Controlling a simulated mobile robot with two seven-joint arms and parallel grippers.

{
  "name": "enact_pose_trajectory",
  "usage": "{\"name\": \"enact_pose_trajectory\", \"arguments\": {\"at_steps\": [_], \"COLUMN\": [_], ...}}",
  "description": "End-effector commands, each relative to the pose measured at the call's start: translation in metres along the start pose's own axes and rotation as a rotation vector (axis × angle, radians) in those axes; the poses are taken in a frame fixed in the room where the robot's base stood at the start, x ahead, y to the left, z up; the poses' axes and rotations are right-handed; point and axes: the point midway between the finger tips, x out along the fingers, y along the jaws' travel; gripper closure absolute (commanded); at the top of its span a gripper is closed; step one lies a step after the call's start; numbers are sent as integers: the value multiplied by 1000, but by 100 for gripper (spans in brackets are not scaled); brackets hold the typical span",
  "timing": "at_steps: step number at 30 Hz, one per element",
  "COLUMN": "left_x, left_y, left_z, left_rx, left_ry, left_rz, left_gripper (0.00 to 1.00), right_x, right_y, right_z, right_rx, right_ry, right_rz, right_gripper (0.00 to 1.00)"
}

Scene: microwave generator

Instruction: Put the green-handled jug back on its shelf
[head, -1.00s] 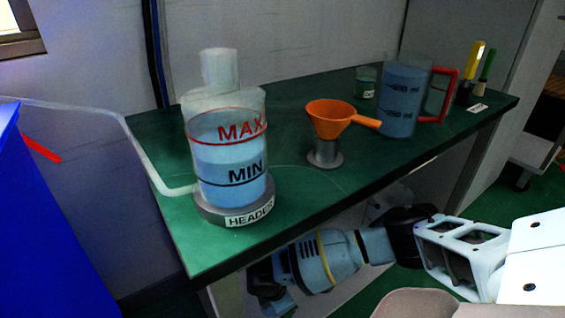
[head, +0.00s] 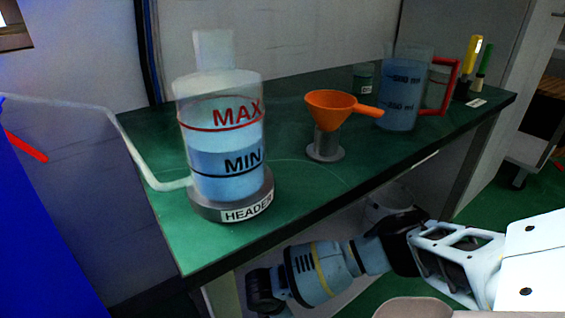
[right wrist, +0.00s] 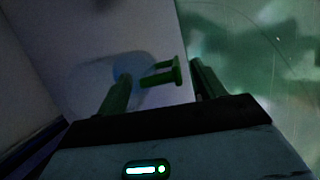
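In the right wrist view a jug with a green handle (right wrist: 163,76) shows beyond my right gripper. Its pale bluish body (right wrist: 130,70) is dim and blurred. My right gripper (right wrist: 160,88) is open, its two green-tinted fingers apart, one on each side of the handle in the picture. I cannot tell whether they touch it. In the head view my right arm reaches in from the right, low beside the bench; its fingertips do not show clearly. My left gripper is out of view.
The green bench top (head: 175,232) carries a header vessel (head: 222,130) with MAX and MIN marks, an orange funnel (head: 332,108) on a grey stand, and a red-handled jug (head: 405,92). Yellow and green handles (head: 474,62) stand at the far right. A hose enters from the left.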

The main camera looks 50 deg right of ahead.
Motion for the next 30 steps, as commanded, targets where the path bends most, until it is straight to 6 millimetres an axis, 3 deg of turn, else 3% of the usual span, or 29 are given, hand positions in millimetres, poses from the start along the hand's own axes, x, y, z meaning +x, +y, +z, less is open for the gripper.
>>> {"name": "enact_pose_trajectory", "arguments": {"at_steps": [10,24,30], "left_x": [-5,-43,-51], "left_y": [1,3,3], "left_z": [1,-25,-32], "left_rx": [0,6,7], "left_ry": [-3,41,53], "left_rz": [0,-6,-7], "left_gripper": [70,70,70], "right_x": [-10,-98,-118], "right_y": [0,1,0], "right_z": [1,1,1], "right_rx": [-1,0,0], "right_ry": [1,3,1], "right_rz": [1,3,1], "right_gripper": [31,31,31]}}
